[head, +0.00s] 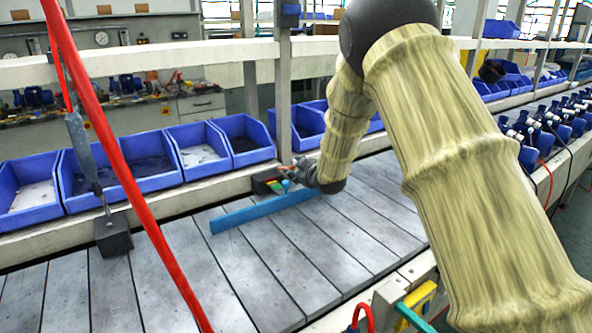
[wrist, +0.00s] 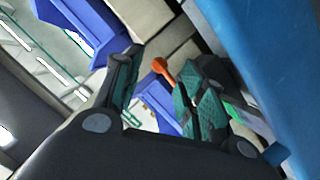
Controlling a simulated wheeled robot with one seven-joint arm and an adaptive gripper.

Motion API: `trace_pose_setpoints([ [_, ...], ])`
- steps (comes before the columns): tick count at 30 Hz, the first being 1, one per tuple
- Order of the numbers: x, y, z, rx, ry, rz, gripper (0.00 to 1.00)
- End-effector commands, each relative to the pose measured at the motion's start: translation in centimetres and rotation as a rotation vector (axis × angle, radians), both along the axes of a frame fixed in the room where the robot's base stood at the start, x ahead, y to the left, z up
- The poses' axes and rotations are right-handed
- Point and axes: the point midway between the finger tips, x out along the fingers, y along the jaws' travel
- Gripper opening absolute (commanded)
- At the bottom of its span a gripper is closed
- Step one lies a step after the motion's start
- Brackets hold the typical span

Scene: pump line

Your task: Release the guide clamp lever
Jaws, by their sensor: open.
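The guide clamp's lever (wrist: 162,69), with a rounded orange end, shows in the wrist view between the two fingers of my gripper (wrist: 168,72). The fingers are apart, with teal pads, and I cannot tell whether either touches the lever. The rest of the lever is hidden behind the right finger. In the head view my gripper (head: 299,173) is at the line's far edge, beside a small dark block with coloured marks (head: 271,184). The lever cannot be made out there. A blue guide rail (head: 262,210) runs just in front; it fills the right of the wrist view (wrist: 285,65).
Blue bins (head: 120,178) line the far side behind the rail. A red hose (head: 125,170) hangs across the left, near a dark block on a post (head: 113,236). The grey slatted conveyor (head: 235,275) is mostly clear. Blue pumps (head: 560,120) stand at the right.

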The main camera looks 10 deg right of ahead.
Motion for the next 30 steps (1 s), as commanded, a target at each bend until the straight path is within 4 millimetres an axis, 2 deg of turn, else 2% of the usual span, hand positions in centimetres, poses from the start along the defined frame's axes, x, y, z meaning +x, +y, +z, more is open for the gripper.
trace_pose_setpoints([
  [9, -5.3, -1.3, 1.9, 0.000, -0.001, 0.001, 0.40],
  [15, -8.0, -1.9, 2.8, 0.001, -0.001, 0.000, 0.40],
  [21, -9.3, -2.2, 3.2, 0.002, -0.001, 0.001, 0.40],
  [30, -9.5, -2.3, 3.3, 0.002, -0.001, 0.001, 0.40],
])
